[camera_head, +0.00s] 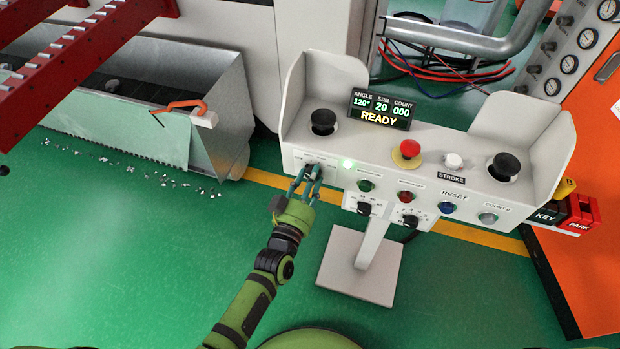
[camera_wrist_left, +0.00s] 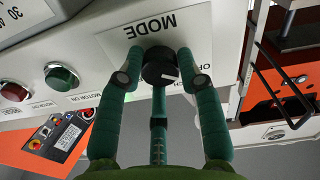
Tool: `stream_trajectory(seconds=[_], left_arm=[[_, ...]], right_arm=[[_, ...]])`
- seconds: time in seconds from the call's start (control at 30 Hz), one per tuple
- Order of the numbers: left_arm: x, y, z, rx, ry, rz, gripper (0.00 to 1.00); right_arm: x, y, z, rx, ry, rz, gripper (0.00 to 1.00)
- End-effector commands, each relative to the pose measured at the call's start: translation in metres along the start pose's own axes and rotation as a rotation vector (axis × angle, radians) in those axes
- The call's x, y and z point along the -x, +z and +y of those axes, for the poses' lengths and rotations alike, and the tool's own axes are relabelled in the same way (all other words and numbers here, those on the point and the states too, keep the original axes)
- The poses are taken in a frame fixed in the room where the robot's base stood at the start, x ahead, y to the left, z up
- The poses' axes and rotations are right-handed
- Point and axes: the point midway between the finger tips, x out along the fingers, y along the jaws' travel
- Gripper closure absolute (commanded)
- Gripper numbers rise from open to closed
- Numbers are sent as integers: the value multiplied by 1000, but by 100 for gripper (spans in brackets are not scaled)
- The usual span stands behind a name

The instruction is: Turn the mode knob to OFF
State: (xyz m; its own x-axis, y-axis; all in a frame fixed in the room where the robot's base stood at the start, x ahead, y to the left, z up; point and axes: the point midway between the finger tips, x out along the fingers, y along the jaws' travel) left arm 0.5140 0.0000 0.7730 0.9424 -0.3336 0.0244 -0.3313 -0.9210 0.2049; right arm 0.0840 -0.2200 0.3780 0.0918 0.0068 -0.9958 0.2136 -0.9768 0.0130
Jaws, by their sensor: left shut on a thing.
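The black mode knob (camera_wrist_left: 157,62) sits on the white panel under the word MODE, which appears upside down in the left wrist view. Its white mark points right and slightly down in that view. In the head view my left gripper (camera_head: 308,187) reaches the left end of the white control console (camera_head: 438,153), covering most of the knob. My right gripper is not in view.
Green (camera_head: 366,186) and red (camera_head: 405,196) buttons follow. A red mushroom button (camera_head: 406,152) and a READY display (camera_head: 380,108) top the console. A metal bin (camera_head: 226,120) stands left; green floor is open in front.

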Motion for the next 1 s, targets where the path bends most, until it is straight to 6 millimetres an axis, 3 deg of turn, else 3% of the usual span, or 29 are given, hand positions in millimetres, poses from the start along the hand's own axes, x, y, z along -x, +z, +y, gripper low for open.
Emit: stream_trajectory(seconds=[0.67, 0.7, 0.73, 0.77, 1.0], left_arm=[[2, 7, 0, 74, -1, -15, 96], [2, 7, 0, 74, -1, -15, 55], [2, 7, 0, 74, -1, -15, 44], [2, 6, 0, 73, -1, -14, 40], [1, 3, 0, 71, -1, -6, 40]], right_arm=[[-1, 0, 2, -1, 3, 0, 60], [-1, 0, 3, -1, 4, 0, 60], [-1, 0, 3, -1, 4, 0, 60], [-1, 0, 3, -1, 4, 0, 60], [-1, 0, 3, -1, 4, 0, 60]])
